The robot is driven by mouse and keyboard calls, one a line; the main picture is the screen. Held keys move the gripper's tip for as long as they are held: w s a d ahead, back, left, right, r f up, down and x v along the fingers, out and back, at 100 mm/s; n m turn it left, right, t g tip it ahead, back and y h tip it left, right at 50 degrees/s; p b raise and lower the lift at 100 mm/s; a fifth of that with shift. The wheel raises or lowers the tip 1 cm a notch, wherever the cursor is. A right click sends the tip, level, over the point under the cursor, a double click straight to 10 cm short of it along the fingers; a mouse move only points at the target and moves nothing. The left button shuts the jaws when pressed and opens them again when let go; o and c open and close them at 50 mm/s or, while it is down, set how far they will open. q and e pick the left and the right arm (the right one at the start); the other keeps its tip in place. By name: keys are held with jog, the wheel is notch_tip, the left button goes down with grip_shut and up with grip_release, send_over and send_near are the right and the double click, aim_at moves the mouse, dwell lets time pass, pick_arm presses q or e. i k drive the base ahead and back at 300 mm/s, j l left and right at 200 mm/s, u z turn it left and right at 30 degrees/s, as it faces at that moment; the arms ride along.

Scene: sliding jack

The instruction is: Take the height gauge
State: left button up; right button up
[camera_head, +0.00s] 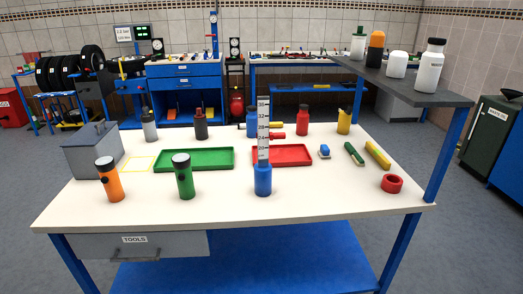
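Neither of my grippers shows in the head view.
A green tray (194,159) lies left of the gauge, a red tray (306,155) right. An orange flashlight (109,180) and green flashlight (184,177) stand at front left. A grey bin (92,155) is far left. A raised shelf (420,93) holds several bottles at right.

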aim_at(263, 170)
jog(key=i+l+u, duration=0.1)
jog(key=u, duration=0.25)
jog(key=i+l+u, duration=0.1)
jog(key=u, duration=0.25)
jog(key=l+u, duration=0.2)
jog(key=u, duration=0.15)
jog(key=i, duration=0.05)
